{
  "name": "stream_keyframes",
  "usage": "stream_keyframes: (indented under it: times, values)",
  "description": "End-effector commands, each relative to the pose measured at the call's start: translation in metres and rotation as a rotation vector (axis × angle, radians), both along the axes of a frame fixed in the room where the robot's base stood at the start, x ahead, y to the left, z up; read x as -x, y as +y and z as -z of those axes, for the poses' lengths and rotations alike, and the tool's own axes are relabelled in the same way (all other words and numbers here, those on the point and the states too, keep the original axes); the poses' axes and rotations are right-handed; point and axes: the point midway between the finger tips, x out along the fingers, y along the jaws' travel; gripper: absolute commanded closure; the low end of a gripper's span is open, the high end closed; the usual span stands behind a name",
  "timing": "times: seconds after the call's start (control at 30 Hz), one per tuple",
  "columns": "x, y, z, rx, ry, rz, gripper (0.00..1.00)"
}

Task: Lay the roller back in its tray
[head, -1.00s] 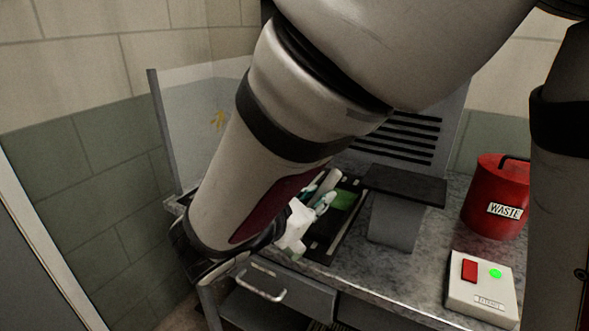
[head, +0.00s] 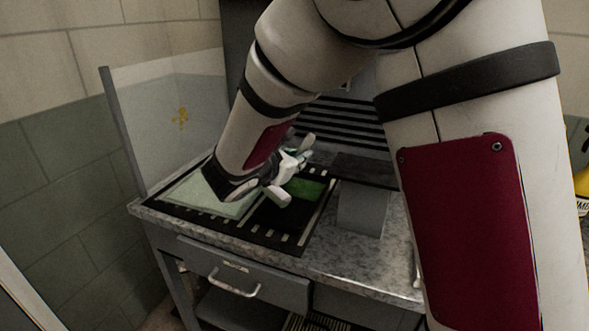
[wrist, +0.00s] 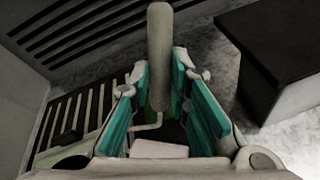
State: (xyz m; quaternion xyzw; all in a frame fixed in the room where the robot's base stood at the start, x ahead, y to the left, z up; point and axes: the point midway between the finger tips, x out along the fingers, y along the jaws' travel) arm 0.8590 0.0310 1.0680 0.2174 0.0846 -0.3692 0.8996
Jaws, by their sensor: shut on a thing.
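My gripper (head: 292,162) is shut on the handle of the roller; its teal finger pads (wrist: 160,95) stand on both sides of the grey handle (wrist: 159,45) in the wrist view. A bent wire leads to the pale roller head (wrist: 160,149), near the bottom of that view. In the head view the pale roller head (head: 275,195) shows just below the gripper.
A pale green sheet (head: 190,197) lies left on a black, white-marked border. A clear panel (head: 170,115) stands at the bench's left edge. A dark-topped grey stand (head: 362,208) is right of the tray, with a slotted panel (head: 350,130) behind. The bench front (head: 330,262) is bare.

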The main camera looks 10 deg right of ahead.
Motion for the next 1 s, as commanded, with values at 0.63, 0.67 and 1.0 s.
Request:
stream_keyframes:
  times: [0.63,0.67,1.0]
  values:
    - [0.001,0.0,0.036,0.001,-0.001,0.0,0.67]
    - [0.001,0.0,0.036,0.001,-0.001,0.0,0.63]
    - [0.001,0.0,0.035,0.001,-0.001,0.0,0.63]
